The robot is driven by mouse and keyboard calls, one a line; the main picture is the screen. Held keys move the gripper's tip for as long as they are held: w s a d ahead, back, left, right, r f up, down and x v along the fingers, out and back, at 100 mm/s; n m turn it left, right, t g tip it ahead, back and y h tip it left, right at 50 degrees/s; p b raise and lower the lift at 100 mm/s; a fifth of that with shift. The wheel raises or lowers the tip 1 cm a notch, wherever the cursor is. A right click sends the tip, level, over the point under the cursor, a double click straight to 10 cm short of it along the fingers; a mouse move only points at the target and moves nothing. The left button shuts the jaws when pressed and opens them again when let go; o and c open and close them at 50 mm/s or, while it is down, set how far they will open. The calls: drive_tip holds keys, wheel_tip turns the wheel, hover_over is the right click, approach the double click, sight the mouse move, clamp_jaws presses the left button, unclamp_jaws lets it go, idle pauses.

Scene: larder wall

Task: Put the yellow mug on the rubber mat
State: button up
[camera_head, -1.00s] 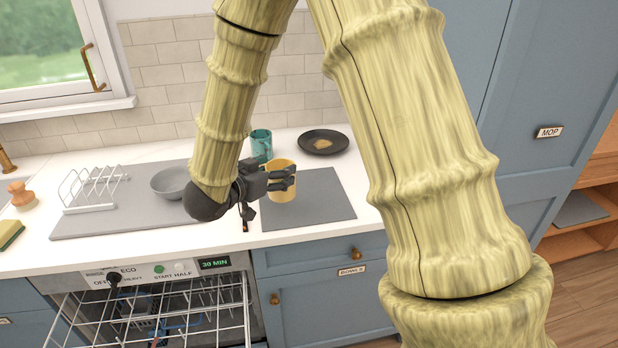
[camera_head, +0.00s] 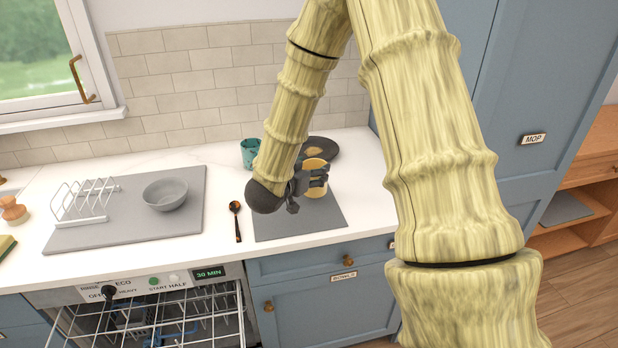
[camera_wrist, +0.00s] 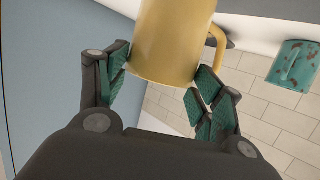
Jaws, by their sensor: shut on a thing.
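The yellow mug (camera_head: 317,191) is in my gripper (camera_head: 318,181), whose fingers are around its body. In the wrist view the mug (camera_wrist: 172,40) sits between the green-padded fingers of my gripper (camera_wrist: 160,72), its handle to the right. In the head view the mug shows over the back right part of a small grey mat (camera_head: 290,224); I cannot tell whether it touches it. A larger grey mat (camera_head: 130,225) lies to the left. The pictures do not settle which mat is rubber.
A white rack (camera_head: 85,202) and a grey bowl (camera_head: 165,193) stand on the larger mat. A dark spoon (camera_head: 236,222) lies between the mats. A teal cup (camera_head: 249,154) and dark plate (camera_head: 328,146) are behind the small mat. The dishwasher rack (camera_head: 170,318) is pulled out below.

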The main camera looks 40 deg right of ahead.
sight(310, 195)
drive_tip(key=shift+f+p, duration=0.3)
drive_tip(key=shift+f, duration=1.2)
drive_tip(key=shift+w+f, duration=0.1)
drive_tip(key=shift+f, duration=0.05)
drive_tip(key=o, duration=1.7)
drive_tip(key=shift+r, duration=0.2)
drive_tip(key=b+v, duration=0.2)
drive_tip(key=v, duration=1)
